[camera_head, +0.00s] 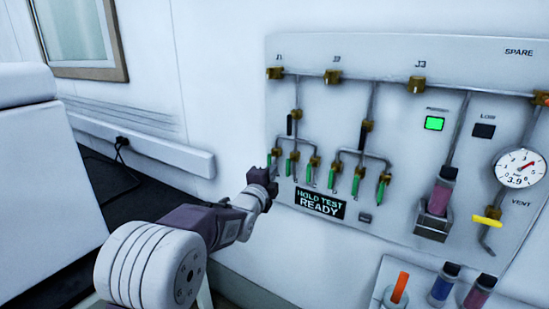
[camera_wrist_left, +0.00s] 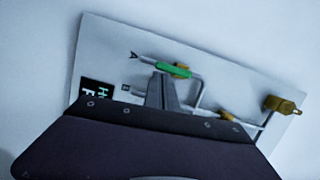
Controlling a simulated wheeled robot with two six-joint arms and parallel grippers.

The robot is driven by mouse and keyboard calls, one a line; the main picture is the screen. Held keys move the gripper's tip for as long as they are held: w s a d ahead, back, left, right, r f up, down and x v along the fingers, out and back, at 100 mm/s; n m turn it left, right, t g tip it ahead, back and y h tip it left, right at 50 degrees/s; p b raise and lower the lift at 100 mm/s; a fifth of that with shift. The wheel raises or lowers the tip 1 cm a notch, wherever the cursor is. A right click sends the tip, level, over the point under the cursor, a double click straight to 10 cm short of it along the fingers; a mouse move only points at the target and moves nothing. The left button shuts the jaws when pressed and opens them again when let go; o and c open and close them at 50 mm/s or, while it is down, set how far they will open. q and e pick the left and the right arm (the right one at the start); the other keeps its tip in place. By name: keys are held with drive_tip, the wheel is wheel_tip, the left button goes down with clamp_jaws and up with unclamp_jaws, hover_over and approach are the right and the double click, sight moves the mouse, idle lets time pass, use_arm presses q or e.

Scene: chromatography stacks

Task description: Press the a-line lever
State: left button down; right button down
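The a-line lever is the green handle beside the letter A in the left wrist view (camera_wrist_left: 174,71). It lies across a brass fitting on a grey pipe. In the head view it is the leftmost of several green levers, largely hidden by my gripper. My left gripper (camera_head: 265,177) reaches the panel's lower left at this lever. In the left wrist view the fingers (camera_wrist_left: 165,80) are together in a narrow wedge, with their tips just at the green handle. I cannot tell whether they touch it. My right gripper is out of view.
The panel (camera_head: 400,135) carries neighbouring green levers (camera_head: 289,167) close to the right. A display (camera_head: 320,204) reads "HOLD TEST READY". A lit green lamp (camera_head: 434,123), a gauge (camera_head: 520,168) and a yellow vent handle (camera_head: 487,220) are farther right. Capped vials (camera_head: 443,287) stand below.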

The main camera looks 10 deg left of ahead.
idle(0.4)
use_arm(q)
drive_tip(key=s, duration=0.9)
drive_tip(key=shift+a, duration=0.3)
drive_tip(key=shift+r, duration=0.1)
